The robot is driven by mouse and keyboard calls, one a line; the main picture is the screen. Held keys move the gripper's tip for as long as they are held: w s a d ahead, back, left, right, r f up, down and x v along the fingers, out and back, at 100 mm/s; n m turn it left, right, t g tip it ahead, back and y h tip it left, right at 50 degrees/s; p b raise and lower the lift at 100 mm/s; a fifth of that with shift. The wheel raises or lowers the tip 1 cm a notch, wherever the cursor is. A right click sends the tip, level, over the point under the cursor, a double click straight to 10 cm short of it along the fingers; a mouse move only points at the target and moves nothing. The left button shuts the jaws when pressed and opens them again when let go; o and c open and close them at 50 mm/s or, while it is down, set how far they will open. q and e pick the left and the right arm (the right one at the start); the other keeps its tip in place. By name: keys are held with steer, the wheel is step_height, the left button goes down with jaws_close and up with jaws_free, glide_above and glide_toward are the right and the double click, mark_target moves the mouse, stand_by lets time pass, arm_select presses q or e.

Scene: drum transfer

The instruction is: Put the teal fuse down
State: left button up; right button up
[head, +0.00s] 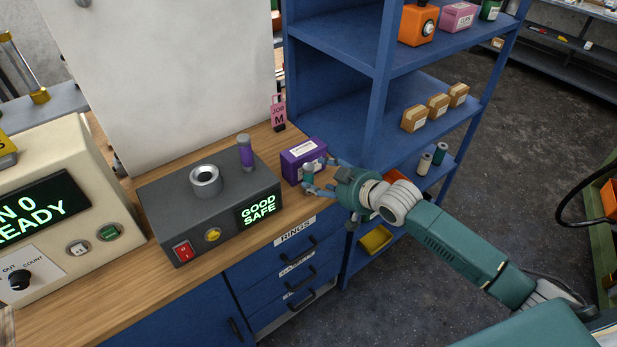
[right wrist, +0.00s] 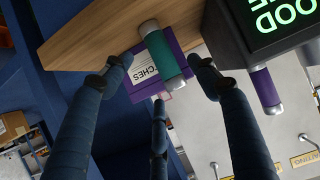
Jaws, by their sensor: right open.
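The teal fuse (head: 308,173), a teal cylinder with pale metal ends, is upright just in front of the purple box (head: 297,162) near the bench's right end. It also shows in the right wrist view (right wrist: 166,64), between my fingers, across the box's face. My right gripper (head: 319,178) reaches in from the right. Its fingers are spread around the fuse, with visible gaps on both sides in the right wrist view (right wrist: 160,72). Whether the fuse's lower end touches the wooden bench (head: 297,215) is hard to tell. My left gripper is out of view.
A grey tester (head: 160,200) reading GOOD SAFE stands left of the fuse, with a metal ring socket (head: 206,180) and a purple fuse (head: 246,154) on top. A pink tag (head: 279,110) stands behind. Blue shelving (head: 340,110) rises behind the bench's right end.

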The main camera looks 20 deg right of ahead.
mark_target(309, 179)
steer(key=p+x, duration=0.1)
steer(key=x, duration=0.3)
steer(key=shift+a, duration=0.1)
steer(key=c, duration=1.5)
steer(key=shift+r, duration=0.1)
